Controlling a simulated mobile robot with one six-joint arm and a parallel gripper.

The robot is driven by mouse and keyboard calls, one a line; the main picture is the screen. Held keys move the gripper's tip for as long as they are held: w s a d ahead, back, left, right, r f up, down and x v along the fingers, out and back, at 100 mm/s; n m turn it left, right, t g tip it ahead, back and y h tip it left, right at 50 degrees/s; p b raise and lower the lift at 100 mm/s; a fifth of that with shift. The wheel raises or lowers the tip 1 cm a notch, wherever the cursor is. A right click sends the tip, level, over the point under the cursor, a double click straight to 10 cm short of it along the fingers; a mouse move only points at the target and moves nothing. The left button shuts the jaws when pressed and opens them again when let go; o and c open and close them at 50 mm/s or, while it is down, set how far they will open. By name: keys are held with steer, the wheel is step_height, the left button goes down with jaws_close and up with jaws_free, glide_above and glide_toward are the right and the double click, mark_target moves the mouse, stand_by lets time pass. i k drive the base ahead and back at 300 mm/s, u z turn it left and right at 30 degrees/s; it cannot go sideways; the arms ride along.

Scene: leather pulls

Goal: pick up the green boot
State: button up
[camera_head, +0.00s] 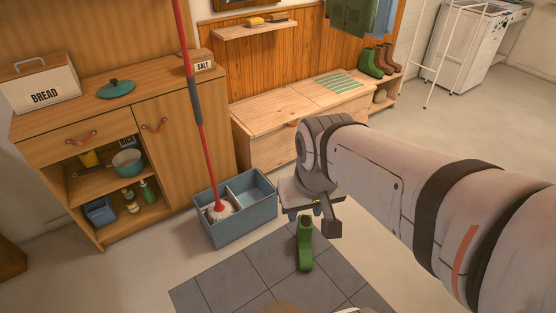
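A green boot (305,246) stands upright over the grey tiled patch of floor, its toe toward the bottom of the picture. My gripper (305,212) is directly above the boot, pointing down, with bluish fingertips on either side of the top of its shaft. The fingers look spread, with a small gap to the boot on each side. The top edge of the boot is partly hidden by the gripper. Another green boot (371,63) stands on the shelf end at the back right, beside brown boots (390,60).
A blue two-part mop bucket (236,225) with a red-handled mop (197,115) stands just left of my gripper. A wooden bench (265,137) is behind. A wooden cabinet (188,150) is at left. The grey tiles (240,288) around the boot are mostly clear.

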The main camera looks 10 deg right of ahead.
mark_target(305, 224)
steer(key=z, duration=0.4)
steer(key=i, duration=1)
steer(key=z, duration=0.55)
steer(key=k, duration=0.75)
steer(key=z, duration=0.2)
steer(key=i, duration=0.75)
steer(key=u, duration=0.1)
